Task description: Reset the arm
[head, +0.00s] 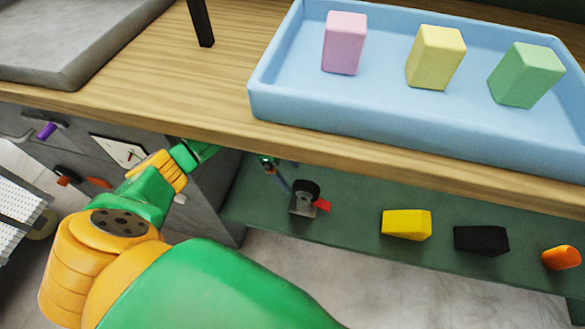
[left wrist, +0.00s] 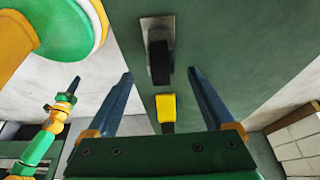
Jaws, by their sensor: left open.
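My left arm (head: 150,190) comes in from the left in the head view and reaches in under the table edge. My left gripper (head: 278,178) shows only in small part there, just left of the caster. In the left wrist view my left gripper (left wrist: 160,90) is open, its two dark blue fingers wide apart with nothing between them that it holds. Another green and orange arm of mine (left wrist: 45,135) shows at the left of that view; its dark tip is too small to read.
The caster (head: 305,197), yellow block (head: 405,224), black block (head: 480,239) and orange piece (head: 562,258) lie on the green lower shelf (head: 345,228). A blue tray (head: 375,108) on the wooden table (head: 180,75) holds pink (head: 345,43), yellow (head: 435,57) and green (head: 525,75) foam blocks.

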